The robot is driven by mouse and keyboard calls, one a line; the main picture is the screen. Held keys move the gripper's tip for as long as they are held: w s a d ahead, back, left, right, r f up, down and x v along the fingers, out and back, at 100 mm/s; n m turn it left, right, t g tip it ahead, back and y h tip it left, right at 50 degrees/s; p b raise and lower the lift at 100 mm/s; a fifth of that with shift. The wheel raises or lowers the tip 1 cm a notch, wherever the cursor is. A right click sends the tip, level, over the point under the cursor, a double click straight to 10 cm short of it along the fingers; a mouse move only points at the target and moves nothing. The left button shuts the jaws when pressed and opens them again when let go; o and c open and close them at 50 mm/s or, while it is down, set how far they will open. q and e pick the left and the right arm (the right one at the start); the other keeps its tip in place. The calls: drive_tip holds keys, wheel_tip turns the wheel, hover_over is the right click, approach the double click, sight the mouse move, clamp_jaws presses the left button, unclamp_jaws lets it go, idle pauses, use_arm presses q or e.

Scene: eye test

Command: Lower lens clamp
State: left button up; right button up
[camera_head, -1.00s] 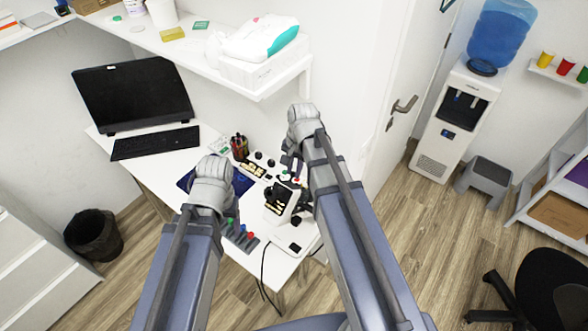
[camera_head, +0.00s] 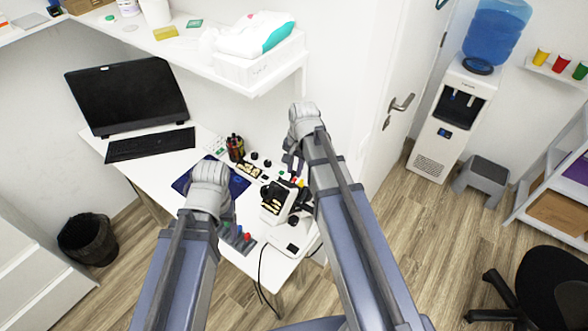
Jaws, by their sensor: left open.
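A white and black lens instrument (camera_head: 277,214) stands on the white desk, between and partly behind my two arms. Its lens clamp is too small and too covered to make out. My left gripper (camera_head: 229,216) is low over the desk, left of the instrument. It is open, and its fingers are largely hidden by my wrist. My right gripper (camera_head: 290,162) is above and behind the instrument, close to its top in the picture. Its fingers are small and partly covered, so I cannot tell their opening or any contact.
A small rack with coloured knobs (camera_head: 238,238) lies near the desk's front edge. A pen holder (camera_head: 236,147), dark blue mat (camera_head: 238,184), keyboard (camera_head: 150,144) and monitor (camera_head: 126,95) are also on the desk. A shelf (camera_head: 225,80) overhangs its back. A cable (camera_head: 261,270) hangs in front.

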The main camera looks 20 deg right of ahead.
drive_tip(key=o, duration=0.4)
drive_tip(key=shift+r, duration=0.1)
wheel_tip(320, 180, up, 8)
drive_tip(key=p, duration=0.7)
drive_tip(key=shift+s+d+f+p, duration=0.25)
drive_tip(key=shift+s+d+p, duration=0.05)
drive_tip(key=shift+p, duration=0.1)
drive_tip(key=shift+c, duration=0.3)
